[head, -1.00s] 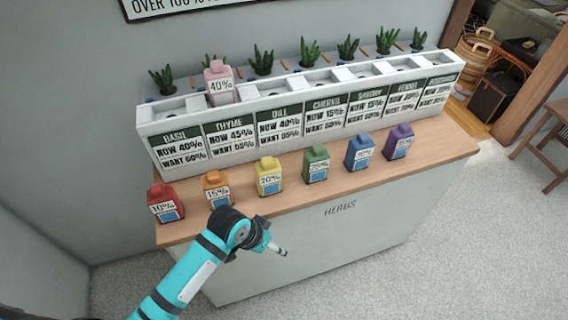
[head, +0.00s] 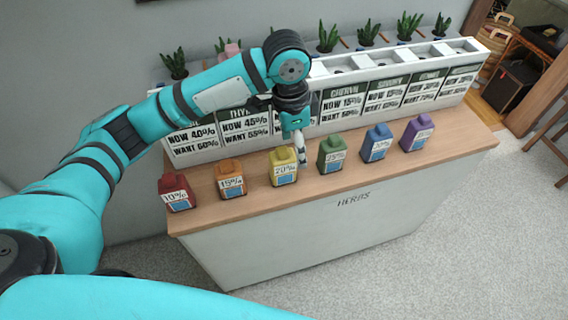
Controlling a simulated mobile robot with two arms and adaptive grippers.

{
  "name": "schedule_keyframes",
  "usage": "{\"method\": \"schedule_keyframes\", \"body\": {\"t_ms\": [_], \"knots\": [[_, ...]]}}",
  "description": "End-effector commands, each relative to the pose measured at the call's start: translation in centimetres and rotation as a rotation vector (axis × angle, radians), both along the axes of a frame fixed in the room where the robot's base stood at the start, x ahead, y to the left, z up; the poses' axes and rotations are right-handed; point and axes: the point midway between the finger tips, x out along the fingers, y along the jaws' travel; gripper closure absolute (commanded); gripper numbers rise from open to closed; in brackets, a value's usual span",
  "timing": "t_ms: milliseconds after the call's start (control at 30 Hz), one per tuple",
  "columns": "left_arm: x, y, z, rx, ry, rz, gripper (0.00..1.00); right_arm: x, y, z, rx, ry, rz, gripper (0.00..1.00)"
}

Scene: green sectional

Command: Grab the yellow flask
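The yellow flask (head: 283,168), labelled 20%, stands upright on the wooden counter, between the orange and green flasks. My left gripper (head: 302,155) points down just right of the yellow flask, in the gap before the green flask. It is seen edge-on, so I cannot tell if its fingers are open or whether it touches the flask. My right gripper is not in view.
The orange flask (head: 230,180) and red flask (head: 177,193) stand to the left. The green flask (head: 332,155), blue flask (head: 376,143) and purple flask (head: 417,134) stand to the right. A white herb rack (head: 420,65) runs behind; my arm partly covers it.

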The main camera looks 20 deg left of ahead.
Motion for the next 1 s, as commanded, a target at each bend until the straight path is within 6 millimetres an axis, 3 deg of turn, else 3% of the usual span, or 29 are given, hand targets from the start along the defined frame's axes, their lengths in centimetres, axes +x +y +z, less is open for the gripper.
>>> {"method": "schedule_keyframes", "body": {"t_ms": [33,200,367,467,800,1000], "knots": [[1.1,1.3,1.8,0.033,0.0,0.014,0.3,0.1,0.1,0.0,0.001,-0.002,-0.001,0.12],[2.5,4.1,5.4,0.085,0.028,0.054,0.3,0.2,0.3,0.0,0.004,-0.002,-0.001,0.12],[2.8,4.9,6.2,0.098,0.042,0.07,0.3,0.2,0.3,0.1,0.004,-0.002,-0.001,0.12],[2.7,4.9,4.8,0.1,0.046,0.07,0.3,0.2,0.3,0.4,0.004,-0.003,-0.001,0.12],[2.7,4.8,-2.4,0.099,0.044,0.07,0.3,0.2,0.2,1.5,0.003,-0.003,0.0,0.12],[2.7,4.7,-5.2,0.097,0.04,0.069,0.3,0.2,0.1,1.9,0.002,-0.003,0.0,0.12]]}}
